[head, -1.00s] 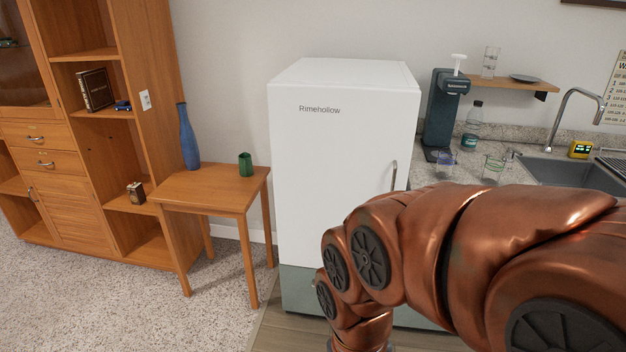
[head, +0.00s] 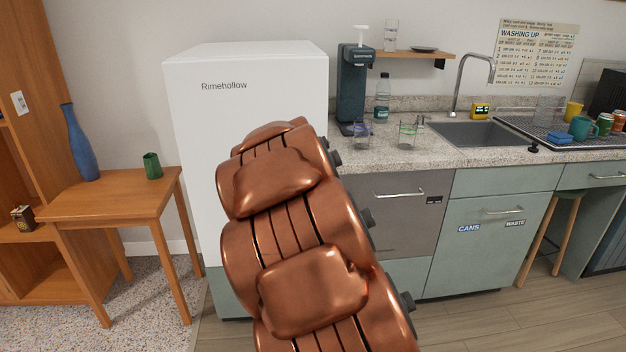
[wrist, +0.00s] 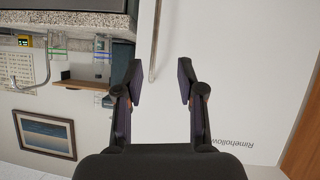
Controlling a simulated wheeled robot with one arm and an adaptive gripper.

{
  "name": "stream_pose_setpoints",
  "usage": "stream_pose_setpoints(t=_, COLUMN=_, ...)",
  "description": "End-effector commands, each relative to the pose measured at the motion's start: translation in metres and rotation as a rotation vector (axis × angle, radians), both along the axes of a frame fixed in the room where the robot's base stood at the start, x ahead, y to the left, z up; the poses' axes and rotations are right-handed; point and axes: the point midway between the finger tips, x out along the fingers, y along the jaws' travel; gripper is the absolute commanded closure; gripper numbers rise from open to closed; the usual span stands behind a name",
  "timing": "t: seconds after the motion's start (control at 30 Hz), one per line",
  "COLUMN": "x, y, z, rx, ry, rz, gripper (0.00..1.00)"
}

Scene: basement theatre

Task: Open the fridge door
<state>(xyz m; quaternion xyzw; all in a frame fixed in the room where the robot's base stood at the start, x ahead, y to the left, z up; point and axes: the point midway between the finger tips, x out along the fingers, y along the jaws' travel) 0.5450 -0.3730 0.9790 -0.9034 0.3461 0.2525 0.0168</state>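The fridge (head: 200,130) is white, marked "Rimehollow", and stands left of the counter in the head view. Its door is closed. My copper arm covers much of its front there and hides the handle and my gripper. In the wrist view, which is upside down, my gripper (wrist: 159,84) is open and empty, its two dark fingers apart in front of the white fridge door (wrist: 230,60). The thin metal door handle (wrist: 156,40) runs up from between the fingers, beyond the tips; I cannot tell how far off it is.
A wooden table (head: 130,196) with a blue vase (head: 80,145) and green cup (head: 152,165) stands left of the fridge. The counter (head: 420,152) with sink (head: 480,132) and glasses is on the right. Floor (head: 490,310) shows clear at the lower right.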

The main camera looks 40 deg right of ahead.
Motion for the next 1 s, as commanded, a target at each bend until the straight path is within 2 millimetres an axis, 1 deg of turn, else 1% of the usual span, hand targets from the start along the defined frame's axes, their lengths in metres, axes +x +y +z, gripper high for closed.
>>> stream_pose_setpoints(t=0.03, x=0.008, y=-0.022, z=-0.017, rx=-0.026, ry=-0.039, rz=0.003, gripper=0.61)
stream_pose_setpoints(t=0.1, x=0.022, y=-0.045, z=-0.021, rx=-0.066, ry=-0.112, rz=0.027, gripper=0.61)
stream_pose_setpoints(t=0.2, x=0.041, y=-0.073, z=-0.031, rx=-0.11, ry=-0.212, rz=0.075, gripper=0.61)
stream_pose_setpoints(t=0.33, x=0.056, y=-0.097, z=-0.047, rx=-0.14, ry=-0.325, rz=0.146, gripper=0.61)
stream_pose_setpoints(t=0.43, x=0.064, y=-0.107, z=-0.058, rx=-0.146, ry=-0.396, rz=0.198, gripper=0.61)
stream_pose_setpoints(t=0.63, x=0.07, y=-0.113, z=-0.066, rx=-0.149, ry=-0.48, rz=0.262, gripper=0.61)
stream_pose_setpoints(t=0.87, x=0.079, y=-0.117, z=-0.067, rx=-0.148, ry=-0.492, rz=0.273, gripper=0.61)
stream_pose_setpoints(t=1.0, x=0.092, y=-0.122, z=-0.065, rx=-0.15, ry=-0.494, rz=0.276, gripper=0.61)
